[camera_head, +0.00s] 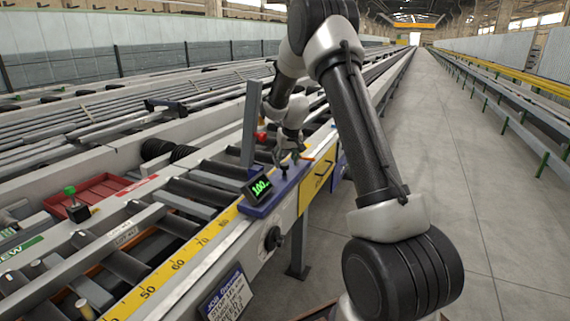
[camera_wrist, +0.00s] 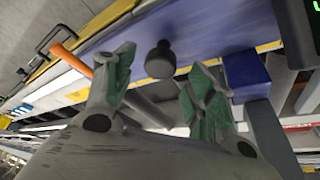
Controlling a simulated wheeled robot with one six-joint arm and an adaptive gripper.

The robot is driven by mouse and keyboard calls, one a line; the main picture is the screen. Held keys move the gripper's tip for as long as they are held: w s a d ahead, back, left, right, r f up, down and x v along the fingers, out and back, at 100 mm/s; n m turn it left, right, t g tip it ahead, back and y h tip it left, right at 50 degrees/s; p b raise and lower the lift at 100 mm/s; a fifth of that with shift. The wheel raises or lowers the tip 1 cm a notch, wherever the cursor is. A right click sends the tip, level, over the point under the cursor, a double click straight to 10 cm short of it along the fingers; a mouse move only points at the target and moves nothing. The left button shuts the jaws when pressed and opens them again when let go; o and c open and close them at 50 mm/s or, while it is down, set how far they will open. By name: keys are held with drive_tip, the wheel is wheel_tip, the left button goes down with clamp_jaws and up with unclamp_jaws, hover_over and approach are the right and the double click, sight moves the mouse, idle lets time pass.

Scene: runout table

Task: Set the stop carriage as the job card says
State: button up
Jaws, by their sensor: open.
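The blue stop carriage (camera_head: 275,198) sits on the rail of the runout table, with a tall grey stop plate (camera_head: 250,125). Its display (camera_head: 258,188) shows green digits that look like 100. A black knob (camera_head: 284,171) stands on the carriage; an orange lever (camera_head: 306,158) is beside it. My gripper (camera_head: 291,157) is over the carriage, near the knob. In the wrist view my gripper (camera_wrist: 163,88) is open, and the black knob (camera_wrist: 160,60) appears between its green-padded fingertips, with no visible contact. The job card (camera_head: 228,298) hangs at the front; its values are too small to read.
A yellow scale (camera_head: 180,262) with numbers runs along the table edge. A black handwheel (camera_head: 273,238) is on the table's side. A red tray (camera_head: 88,195), a green-topped button (camera_head: 70,190) and a red knob (camera_head: 262,137) stand nearby. The aisle floor (camera_head: 480,190) at right is clear.

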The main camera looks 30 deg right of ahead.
drive_tip(key=shift+x, duration=1.2)
drive_tip(key=shift+c, duration=0.4)
